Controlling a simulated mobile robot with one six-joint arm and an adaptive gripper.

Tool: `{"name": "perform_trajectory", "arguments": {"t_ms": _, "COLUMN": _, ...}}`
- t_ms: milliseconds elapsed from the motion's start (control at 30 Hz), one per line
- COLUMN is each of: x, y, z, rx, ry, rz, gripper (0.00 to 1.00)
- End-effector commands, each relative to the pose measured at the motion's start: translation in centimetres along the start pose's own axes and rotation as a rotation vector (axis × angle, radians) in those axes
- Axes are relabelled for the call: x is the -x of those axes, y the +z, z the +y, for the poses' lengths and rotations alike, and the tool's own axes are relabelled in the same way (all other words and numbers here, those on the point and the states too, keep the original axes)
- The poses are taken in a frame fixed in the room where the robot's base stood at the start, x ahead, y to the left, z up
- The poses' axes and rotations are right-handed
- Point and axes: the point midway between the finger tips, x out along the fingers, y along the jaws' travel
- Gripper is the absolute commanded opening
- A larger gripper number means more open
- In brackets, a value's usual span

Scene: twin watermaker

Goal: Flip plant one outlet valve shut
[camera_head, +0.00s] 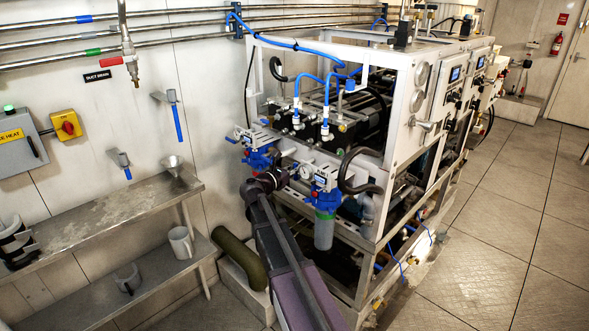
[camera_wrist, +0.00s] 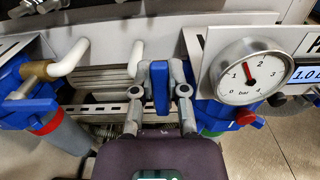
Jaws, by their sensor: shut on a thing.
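A blue valve lever (camera_wrist: 160,85) stands upright in the picture in the middle of the wrist view. My gripper (camera_wrist: 161,92) is shut on it, with one grey finger on each side. The valve body behind the lever is mostly hidden by my fingers and wrist, so I cannot tell how far the valve is turned. In the head view my gripper (camera_head: 284,178) is at the front of the white-framed watermaker (camera_head: 400,110), between two blue filter housings. The lever is too small to make out there.
A round pressure gauge (camera_wrist: 245,70) sits close right of my gripper. A blue-topped filter (camera_wrist: 25,95) and white pipe (camera_wrist: 70,58) are at the left. In the head view, a steel shelf (camera_head: 110,215) stands left of my arm; open floor (camera_head: 500,220) lies right.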

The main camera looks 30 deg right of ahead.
Motion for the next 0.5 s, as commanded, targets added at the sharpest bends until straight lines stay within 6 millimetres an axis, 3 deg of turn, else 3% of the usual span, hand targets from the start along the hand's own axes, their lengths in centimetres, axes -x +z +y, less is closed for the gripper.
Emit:
{"name": "perform_trajectory", "arguments": {"t_ms": 33, "x": -0.06, "y": 0.00, "z": -0.14, "rx": -0.001, "ry": -0.004, "rz": 0.000, "gripper": 0.25}}
{"name": "perform_trajectory", "arguments": {"t_ms": 133, "x": -0.06, "y": 0.00, "z": -0.13, "rx": -0.001, "ry": -0.003, "rz": 0.000, "gripper": 0.54}}
{"name": "perform_trajectory", "arguments": {"t_ms": 500, "x": 0.01, "y": -0.01, "z": -0.17, "rx": 0.001, "ry": -0.004, "rz": 0.001, "gripper": 0.54}}
